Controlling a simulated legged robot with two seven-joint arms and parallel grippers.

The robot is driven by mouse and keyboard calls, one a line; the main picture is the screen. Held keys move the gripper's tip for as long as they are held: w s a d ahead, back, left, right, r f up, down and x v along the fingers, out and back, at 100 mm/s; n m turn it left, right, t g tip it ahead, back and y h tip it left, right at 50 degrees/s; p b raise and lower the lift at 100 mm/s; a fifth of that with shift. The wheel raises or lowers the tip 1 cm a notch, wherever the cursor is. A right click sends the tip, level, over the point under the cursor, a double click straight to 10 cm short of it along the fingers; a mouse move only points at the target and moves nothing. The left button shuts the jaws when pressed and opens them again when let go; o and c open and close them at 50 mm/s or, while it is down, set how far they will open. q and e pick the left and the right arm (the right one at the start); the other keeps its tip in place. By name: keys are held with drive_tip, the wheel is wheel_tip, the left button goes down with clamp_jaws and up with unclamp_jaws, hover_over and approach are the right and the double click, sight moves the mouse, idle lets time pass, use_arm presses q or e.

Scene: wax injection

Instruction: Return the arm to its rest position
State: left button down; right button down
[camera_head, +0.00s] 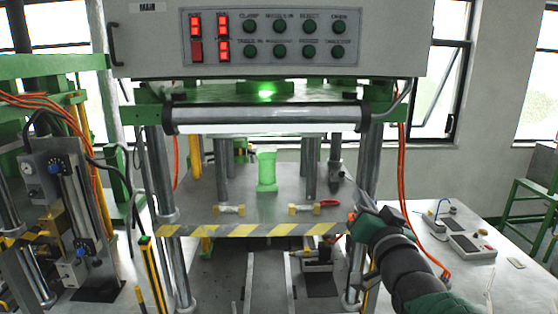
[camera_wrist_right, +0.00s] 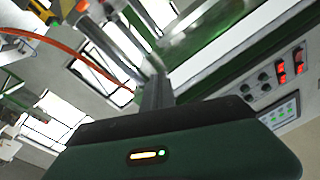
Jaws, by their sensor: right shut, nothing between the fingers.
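My right arm (camera_head: 405,265) comes in from the lower right in the head view. Its gripper (camera_head: 362,210) is beside the right front post of the wax injection press, near the right end of the striped front edge. In the right wrist view the fingers (camera_wrist_right: 157,92) are together and empty, pointing up past the tilted press and windows. I cannot tell whether the gripper touches the post. My left arm and gripper are not in view.
The press plate (camera_head: 225,210) bears a green block (camera_head: 266,170), two small white-ended pieces and a red-handled item. A control panel (camera_head: 270,38) hangs above. Posts and orange hoses flank the press. A side table (camera_head: 480,275) at right holds small devices. Another machine (camera_head: 65,200) stands left.

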drive_tip(key=s+d+f+n+g+b, duration=0.1)
drive_tip(key=s+f+g, duration=0.2)
drive_tip(key=f, duration=0.7)
drive_tip(key=s+f+g+h+b, duration=0.1)
drive_tip(key=s+f+g, duration=0.2)
drive_tip(key=f, duration=0.8)
drive_tip(key=s+d+f+n+g+b, duration=0.1)
drive_tip(key=s+f+g, duration=0.2)
drive_tip(key=f, duration=0.7)
drive_tip(key=s+f+n+g+b, duration=0.2)
drive_tip(key=s+f+g, duration=0.5)
drive_tip(key=s+f, duration=1)
drive_tip(key=shift+s+d, duration=0.15)
drive_tip(key=shift+s, duration=0.4)
